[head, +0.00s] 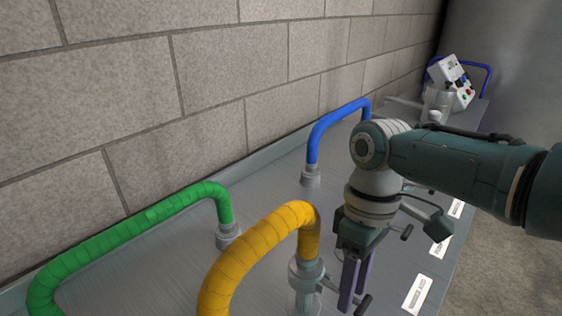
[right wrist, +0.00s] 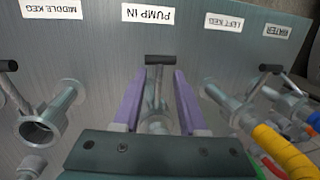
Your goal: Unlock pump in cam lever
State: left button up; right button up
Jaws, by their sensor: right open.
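The pump in cam lever (right wrist: 160,60) is a metal stem with a black crossbar, below the upside-down PUMP IN label (right wrist: 148,15) in the right wrist view. Its metal fitting (right wrist: 155,122) lies between my fingers, its base partly hidden by the gripper body. My right gripper (right wrist: 158,85) is open, one purple finger on each side of the lever, with a visible gap to the stem on both sides. In the head view the right gripper (head: 355,283) points down at the panel, right of the yellow hose, and hides this lever. My left gripper is not in view.
A yellow hose (head: 255,245) on a metal coupling stands close left of the gripper. A green hose (head: 130,230) and a blue hose (head: 330,125) lie along the wall side. The middle keg port (right wrist: 38,130) is open, with its own lever. A control box (head: 452,80) stands at the far end.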

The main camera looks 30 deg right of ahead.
jog(key=p+v, duration=0.1)
jog(key=v, duration=0.6)
jog(key=shift+r, duration=0.25)
jog(key=shift+c, duration=0.4)
